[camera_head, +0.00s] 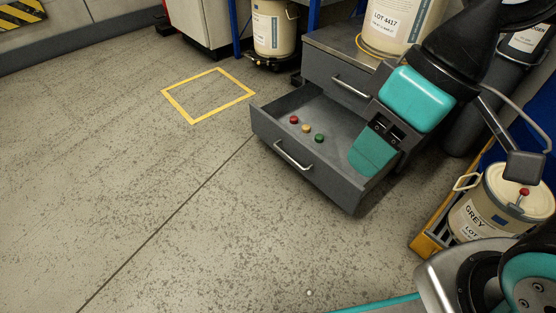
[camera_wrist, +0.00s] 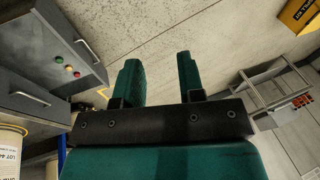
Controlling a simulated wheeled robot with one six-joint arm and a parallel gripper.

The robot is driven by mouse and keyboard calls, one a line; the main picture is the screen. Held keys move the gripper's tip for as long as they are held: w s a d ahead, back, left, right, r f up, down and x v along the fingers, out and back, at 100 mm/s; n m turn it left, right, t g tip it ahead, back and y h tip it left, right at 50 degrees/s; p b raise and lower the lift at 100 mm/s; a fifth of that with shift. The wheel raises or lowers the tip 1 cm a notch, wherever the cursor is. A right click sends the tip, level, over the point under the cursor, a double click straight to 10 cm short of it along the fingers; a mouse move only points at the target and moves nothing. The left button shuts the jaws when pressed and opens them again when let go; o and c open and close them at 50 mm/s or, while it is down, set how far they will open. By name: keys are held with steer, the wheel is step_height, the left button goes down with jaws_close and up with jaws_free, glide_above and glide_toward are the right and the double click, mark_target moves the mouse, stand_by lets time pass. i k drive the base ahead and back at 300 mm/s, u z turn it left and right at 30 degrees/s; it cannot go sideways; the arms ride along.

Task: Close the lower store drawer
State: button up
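The lower store drawer (camera_head: 325,180) is pulled well out of the grey cabinet in the head view, with its bar handle (camera_head: 293,156) on the front. A red, a yellow and a green knob-like piece lie inside it. The drawer also shows at the left of the wrist view (camera_wrist: 92,68). The upper drawer (camera_head: 322,72) above it is shut. My gripper (camera_head: 372,157) appears over the right part of the lower drawer in the head view, hiding part of it; contact cannot be told. In the wrist view my gripper (camera_wrist: 157,62) has its fingers apart with nothing between them.
A drum labelled LOT 4417 (camera_head: 400,20) stands on the cabinet. Another drum (camera_head: 272,28) stands on a dolly behind. A grey-labelled drum (camera_head: 500,205) is at the right. The floor left and in front of the drawer is clear, with a yellow square (camera_head: 178,107) marked on it.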

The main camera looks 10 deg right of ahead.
mark_target(325, 164)
steer(key=u, duration=0.5)
steer(key=k, duration=0.65)
steer(key=u, duration=0.65)
steer(key=i, duration=0.75)
steer(key=z, duration=0.4)
steer(key=i, duration=0.85)
steer(key=z, duration=0.35)
